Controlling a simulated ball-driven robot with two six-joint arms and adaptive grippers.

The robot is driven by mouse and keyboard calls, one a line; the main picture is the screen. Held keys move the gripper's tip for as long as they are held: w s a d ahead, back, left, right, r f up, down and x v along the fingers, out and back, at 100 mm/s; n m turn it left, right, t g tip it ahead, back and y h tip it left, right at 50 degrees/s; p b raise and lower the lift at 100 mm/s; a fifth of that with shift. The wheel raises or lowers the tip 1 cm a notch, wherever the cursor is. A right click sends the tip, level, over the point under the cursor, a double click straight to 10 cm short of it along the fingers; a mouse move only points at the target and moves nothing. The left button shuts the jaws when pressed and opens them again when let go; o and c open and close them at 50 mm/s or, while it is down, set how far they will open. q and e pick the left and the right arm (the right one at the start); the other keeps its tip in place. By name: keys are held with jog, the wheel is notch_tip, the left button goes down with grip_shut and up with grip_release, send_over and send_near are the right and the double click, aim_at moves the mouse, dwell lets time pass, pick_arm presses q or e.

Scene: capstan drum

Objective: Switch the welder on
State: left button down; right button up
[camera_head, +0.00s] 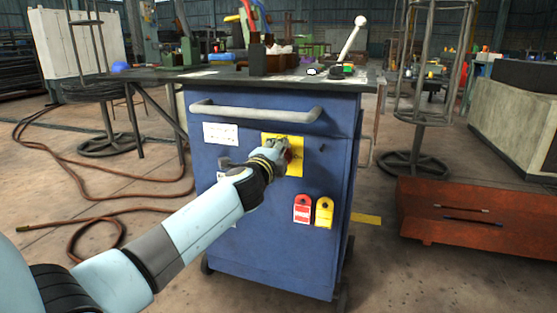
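The blue wheeled cabinet (270,235), apparently the welder, stands in the middle with a grey bar handle (257,114) across its upper front. A yellow plate (297,168) is on its front face. A small red part (289,154), perhaps the switch knob, shows at the plate, mostly hidden by my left gripper. My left gripper (281,150) is right in front of the plate, at the red part. Whether it touches or grips it cannot be made out, and its fingers are too small and overlapped to read. My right gripper is not in view.
A red padlock-like tag (302,209) and a yellow one (324,212) hang on the cabinet front, below the plate. A cluttered dark worktop (220,78) lies above. A brown hose (105,178) coils on the floor at left. A rusty red box (455,220) stands at right.

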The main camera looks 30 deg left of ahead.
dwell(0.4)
pick_arm(q)
jog(key=v, duration=0.8)
jog(key=shift+p, duration=0.3)
